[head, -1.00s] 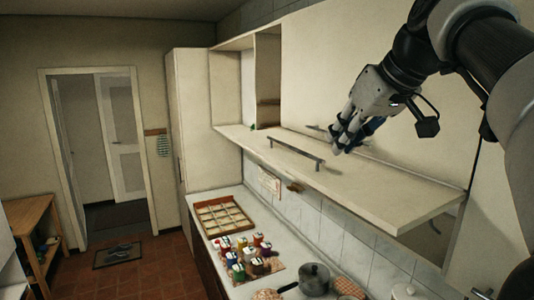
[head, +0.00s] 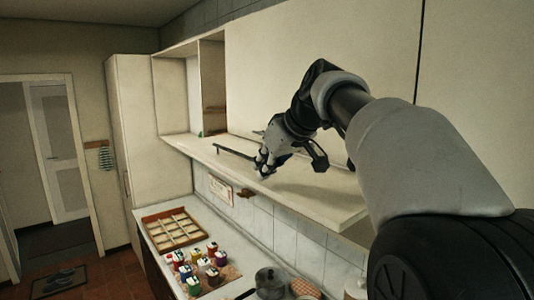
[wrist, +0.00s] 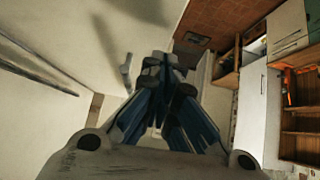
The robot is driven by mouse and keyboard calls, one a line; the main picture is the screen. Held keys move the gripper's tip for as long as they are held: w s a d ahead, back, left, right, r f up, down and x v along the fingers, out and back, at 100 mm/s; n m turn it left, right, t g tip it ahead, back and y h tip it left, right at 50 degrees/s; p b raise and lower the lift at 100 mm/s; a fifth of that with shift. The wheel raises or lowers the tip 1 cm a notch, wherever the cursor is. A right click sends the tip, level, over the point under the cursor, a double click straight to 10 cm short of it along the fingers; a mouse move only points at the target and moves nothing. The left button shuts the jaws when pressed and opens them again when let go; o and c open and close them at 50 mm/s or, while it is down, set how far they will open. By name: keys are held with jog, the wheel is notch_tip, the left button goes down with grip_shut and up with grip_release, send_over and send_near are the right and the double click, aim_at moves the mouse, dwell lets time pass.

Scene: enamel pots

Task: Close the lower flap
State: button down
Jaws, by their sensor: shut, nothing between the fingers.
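The lower flap (head: 310,195) is a long cream panel under the wall cabinet, folded out and lying nearly flat in the head view. A dark bar handle (head: 233,152) is on its upper face. My gripper (head: 262,171) is shut and empty, pointing down at the flap close to the right end of the handle. I cannot tell whether the fingertips touch the flap. In the wrist view my gripper (wrist: 162,66) shows shut in front of a pale panel. My arm hides part of the flap's right end.
The counter (head: 190,257) runs below the flap with a sectioned wooden tray (head: 172,229), several coloured jars (head: 200,268) and a dark pot (head: 271,281). A tall cabinet (head: 146,130) stands at the far end. The floor by the doorway is mostly clear.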

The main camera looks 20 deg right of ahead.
jog(key=shift+f, duration=0.5)
jog(key=shift+w, duration=0.1)
jog(key=shift+f, duration=0.1)
jog(key=shift+f+b, duration=0.5)
jog(key=shift+b, duration=0.3)
notch_tip(320, 180, down, 14)
jog(key=d+f+n+t+h+b, duration=0.1)
jog(key=d+n+t+h+b, duration=0.3)
jog(key=b, duration=1.4)
jog(key=w+d+f+n+t+h+b, duration=0.1)
jog(key=w+d+f+h+b, duration=0.1)
jog(key=d+f+b, duration=0.3)
jog(key=w+d+f+n+t+h+b, duration=0.1)
jog(key=w+d+f+n+h+b, duration=0.1)
jog(key=w+d+f+b, duration=0.3)
jog(key=shift+w+d+f+t+h+b, duration=0.25)
jog(key=shift+d+h+b, duration=0.35)
jog(key=shift+d+b, duration=1.35)
